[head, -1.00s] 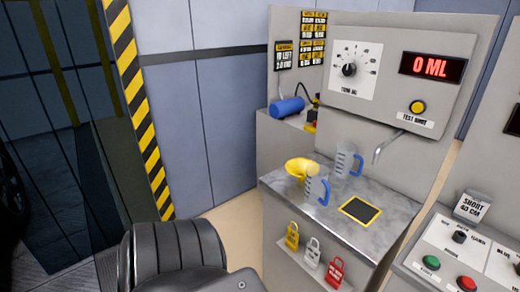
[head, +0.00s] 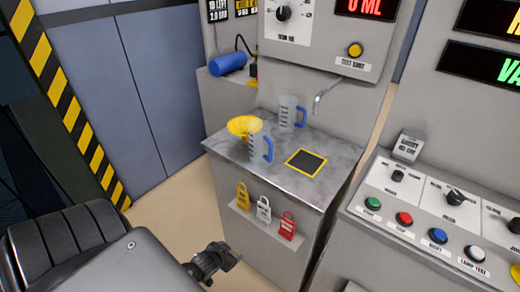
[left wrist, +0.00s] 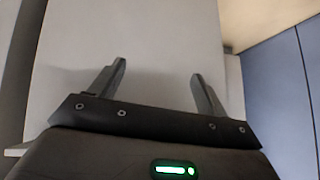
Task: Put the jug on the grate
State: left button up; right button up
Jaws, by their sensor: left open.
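Two clear jugs with blue handles stand on the grey marbled counter (head: 230,150). The front jug (head: 256,148) is beside a yellow funnel (head: 243,125), partly covering it; the rear jug (head: 288,112) stands close to the machine's back panel. The grate (head: 306,162) is a dark square with a yellow border, bare, right of the front jug and below the spout. My left gripper (head: 230,257) is low in front of the cabinet, below the counter and away from both jugs. In the left wrist view its fingers (left wrist: 159,70) are apart and empty, facing a plain pale surface. My right gripper is out of view.
A metal spout (head: 325,95) juts out above the counter. Yellow, white and red padlock-shaped tags (head: 264,210) hang on the cabinet front. A button console (head: 430,220) stands at the right. A blue cylinder (head: 228,64) lies at the back left.

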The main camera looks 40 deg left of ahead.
pick_arm(q)
jog(key=w+a+r+n+t, duration=0.1)
jog(key=w+a+r+t, duration=0.3)
jog(key=r, duration=0.8)
jog(key=w+d+r+t, duration=0.15)
jog(key=w+r, duration=0.45)
jog(key=r, duration=0.6)
jog(key=t+b, duration=0.1)
jog(key=t, duration=0.3)
send_near(253, 144)
jog(key=w, duration=0.6)
jog(key=shift+w+a+f+p, duration=0.3)
jog(key=shift+w+a, duration=0.1)
jog(key=w, duration=0.1)
jog(key=w+p, duration=0.1)
jog(key=w, duration=0.2)
jog(key=shift+w+a+r, duration=0.25)
jog(key=shift+w+a, duration=0.05)
jog(key=shift+w, duration=0.25)
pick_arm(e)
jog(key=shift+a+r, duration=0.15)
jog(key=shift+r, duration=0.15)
pick_arm(q)
jog(key=shift+c, duration=0.3)
jog(key=c, duration=0.7)
